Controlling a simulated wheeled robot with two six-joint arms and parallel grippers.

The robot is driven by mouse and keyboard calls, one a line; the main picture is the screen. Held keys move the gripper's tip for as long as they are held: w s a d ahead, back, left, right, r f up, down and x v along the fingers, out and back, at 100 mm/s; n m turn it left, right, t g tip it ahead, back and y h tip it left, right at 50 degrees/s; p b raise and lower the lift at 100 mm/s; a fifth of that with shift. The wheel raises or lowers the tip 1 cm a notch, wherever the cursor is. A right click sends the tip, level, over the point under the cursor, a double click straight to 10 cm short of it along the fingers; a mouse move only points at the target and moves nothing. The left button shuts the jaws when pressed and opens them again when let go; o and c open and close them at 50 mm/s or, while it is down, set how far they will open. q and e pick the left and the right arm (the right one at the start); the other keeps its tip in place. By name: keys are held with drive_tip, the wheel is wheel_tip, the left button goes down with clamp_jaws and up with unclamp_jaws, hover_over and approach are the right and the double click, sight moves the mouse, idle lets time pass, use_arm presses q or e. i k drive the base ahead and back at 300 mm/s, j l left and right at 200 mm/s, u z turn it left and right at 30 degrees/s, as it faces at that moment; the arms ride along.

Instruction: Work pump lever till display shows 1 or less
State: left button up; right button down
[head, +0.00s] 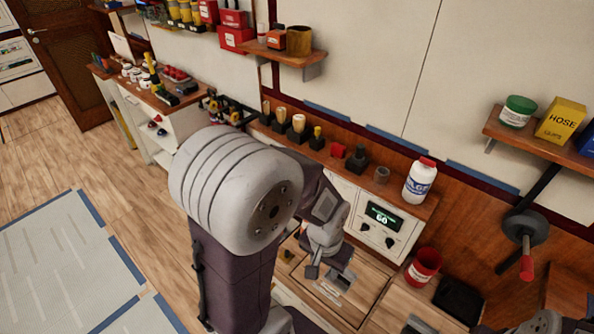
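A small dark display (383,215) on a white panel shows green digits that look like 60. A dark lever with a round grey hub (525,228) and a red grip (526,266) is at the right, by the wood-panelled wall; I take it for the pump lever. My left gripper (328,275) is over the wooden surface below the display, well left of the lever. Its fingers look apart, with nothing seen between them. Grey parts at the bottom right edge may be my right arm; its fingers cannot be made out. My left arm hides the middle.
A white bottle with a red cap (419,181) stands on the ledge beside the display. A shelf with a yellow hose box (560,121) is above the lever. Floor is clear at left.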

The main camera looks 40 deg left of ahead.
sight(526, 262)
drive_tip(key=u, duration=1.25)
drive_tip(key=k+l+z, duration=0.15)
drive_tip(key=l, duration=0.25)
drive_tip(key=k+l+z, duration=0.1)
drive_tip(key=l, duration=0.45)
drive_tip(key=k+z, duration=0.05)
drive_tip(key=k, duration=0.05)
